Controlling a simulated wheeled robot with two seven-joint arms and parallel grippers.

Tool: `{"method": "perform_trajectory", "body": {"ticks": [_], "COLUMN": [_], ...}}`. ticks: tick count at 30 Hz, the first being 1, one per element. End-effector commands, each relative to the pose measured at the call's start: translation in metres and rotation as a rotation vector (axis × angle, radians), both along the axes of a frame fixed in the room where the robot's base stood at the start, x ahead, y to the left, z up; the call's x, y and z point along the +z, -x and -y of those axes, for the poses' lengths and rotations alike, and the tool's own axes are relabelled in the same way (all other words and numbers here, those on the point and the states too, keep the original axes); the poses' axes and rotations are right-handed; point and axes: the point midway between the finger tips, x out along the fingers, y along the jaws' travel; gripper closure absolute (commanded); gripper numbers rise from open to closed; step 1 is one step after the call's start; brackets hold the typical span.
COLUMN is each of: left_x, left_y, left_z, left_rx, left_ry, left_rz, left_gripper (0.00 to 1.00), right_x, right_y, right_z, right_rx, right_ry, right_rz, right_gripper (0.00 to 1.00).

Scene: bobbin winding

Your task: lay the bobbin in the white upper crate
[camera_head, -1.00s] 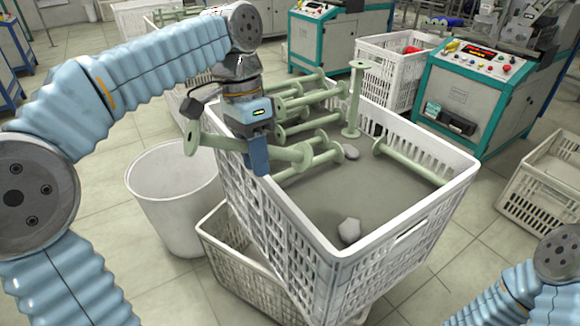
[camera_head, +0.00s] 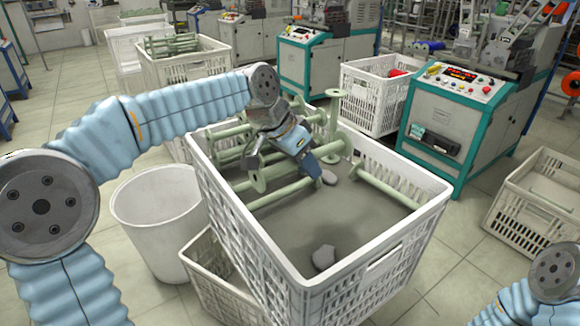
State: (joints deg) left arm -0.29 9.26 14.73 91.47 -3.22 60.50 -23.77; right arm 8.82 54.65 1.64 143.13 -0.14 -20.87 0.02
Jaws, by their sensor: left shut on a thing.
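The white upper crate (camera_head: 240,228) stands tilted in the middle of the camera_head view, on top of another white crate. My left gripper (camera_head: 288,168) is inside the outline of this crate, toward its back. It is shut on a pale green bobbin (camera_head: 255,174), whose near flange shows left of the fingers. The gripper hides much of the bobbin, and I cannot tell whether it touches the bobbins beneath. Several other green bobbins lie at the back of the crate, and one stands upright (camera_head: 334,120). My right arm shows at the lower right, but its gripper is out of view.
A lower white crate (camera_head: 205,275) sits under the upper one, and a white bin (camera_head: 160,215) stands to its left. Grey lumps (camera_head: 324,257) lie on the crate's mostly bare front floor. Another bobbin (camera_head: 375,180) lies at its right side. Teal-framed machines stand behind.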

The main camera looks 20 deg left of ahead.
Motion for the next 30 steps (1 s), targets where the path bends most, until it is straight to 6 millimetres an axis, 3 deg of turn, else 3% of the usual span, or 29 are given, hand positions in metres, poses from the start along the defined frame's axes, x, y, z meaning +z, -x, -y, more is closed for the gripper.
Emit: {"method": "perform_trajectory", "body": {"ticks": [21,30], "left_x": [-0.091,-0.131], "left_y": [0.001,0.001], "left_z": [-0.001,0.0], "left_rx": [0.0,0.001], "left_ry": [-0.002,-0.001], "left_rz": [-0.003,-0.007], "left_gripper": [1.0,1.0], "right_x": [-0.078,-0.108], "right_y": [-0.009,-0.008], "right_z": [0.021,0.02], "right_rx": [-0.038,-0.036], "right_ry": [0.032,0.027], "right_rz": [0.016,0.011], "right_gripper": [0.06,0.06]}}
